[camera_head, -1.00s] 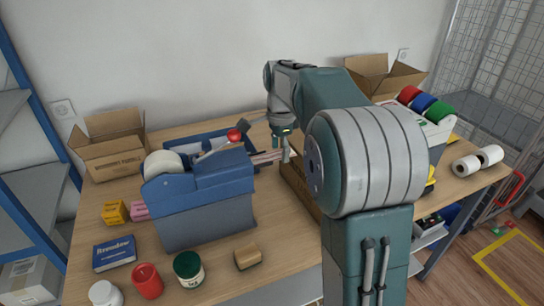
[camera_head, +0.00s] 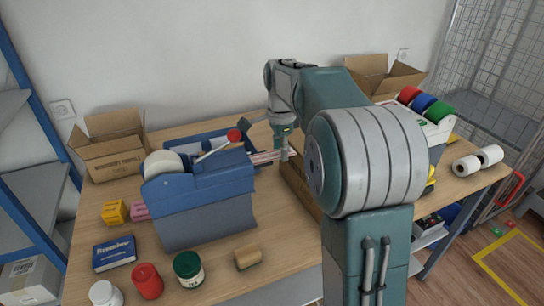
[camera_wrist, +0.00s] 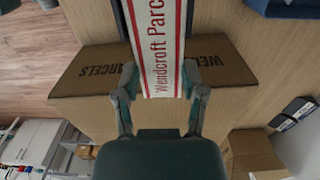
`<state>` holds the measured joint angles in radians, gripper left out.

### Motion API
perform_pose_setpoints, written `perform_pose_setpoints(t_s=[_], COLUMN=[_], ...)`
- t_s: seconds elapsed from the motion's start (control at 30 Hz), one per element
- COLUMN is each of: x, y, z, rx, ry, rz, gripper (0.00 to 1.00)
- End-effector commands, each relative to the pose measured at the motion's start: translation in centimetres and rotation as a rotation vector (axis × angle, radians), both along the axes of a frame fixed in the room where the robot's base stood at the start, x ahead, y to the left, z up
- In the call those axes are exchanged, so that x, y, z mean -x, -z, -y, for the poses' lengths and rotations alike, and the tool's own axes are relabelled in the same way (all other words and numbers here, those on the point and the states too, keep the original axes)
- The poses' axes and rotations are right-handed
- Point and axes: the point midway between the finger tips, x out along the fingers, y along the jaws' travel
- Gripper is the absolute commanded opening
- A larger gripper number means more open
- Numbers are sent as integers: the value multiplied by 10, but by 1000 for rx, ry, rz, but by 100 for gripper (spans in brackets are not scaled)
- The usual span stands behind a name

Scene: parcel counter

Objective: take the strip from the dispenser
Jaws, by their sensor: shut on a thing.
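The blue dispenser (camera_head: 205,205) stands on the table, with a pale roll (camera_head: 163,164) at its left end and a red-knobbed lever (camera_head: 234,135) on top. The strip (camera_head: 263,157) reaches from the dispenser's right end to my gripper (camera_head: 283,154). In the wrist view the strip (camera_wrist: 157,40) is white with red edges and printed lettering, and runs up out of the picture. My gripper (camera_wrist: 160,85) is shut on the strip's near end. The strip's far end is outside the wrist view.
A brown parcel box (camera_wrist: 85,72) lies below my gripper. Cans, a blue box (camera_head: 115,253) and a small tan block (camera_head: 247,257) stand in front of the dispenser. Open cartons (camera_head: 110,160) stand at the back left and back right. White rolls (camera_head: 478,160) lie at the right.

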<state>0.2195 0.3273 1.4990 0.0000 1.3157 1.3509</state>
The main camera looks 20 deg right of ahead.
Motion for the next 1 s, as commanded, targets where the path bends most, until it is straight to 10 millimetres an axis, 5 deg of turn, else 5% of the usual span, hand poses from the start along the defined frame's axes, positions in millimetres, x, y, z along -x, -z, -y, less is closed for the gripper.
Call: perform_pose_setpoints(t_s=[1.0], x=[-3], y=[-55], z=[8], rx=[1], ry=[0], rz=[3], gripper=[38])
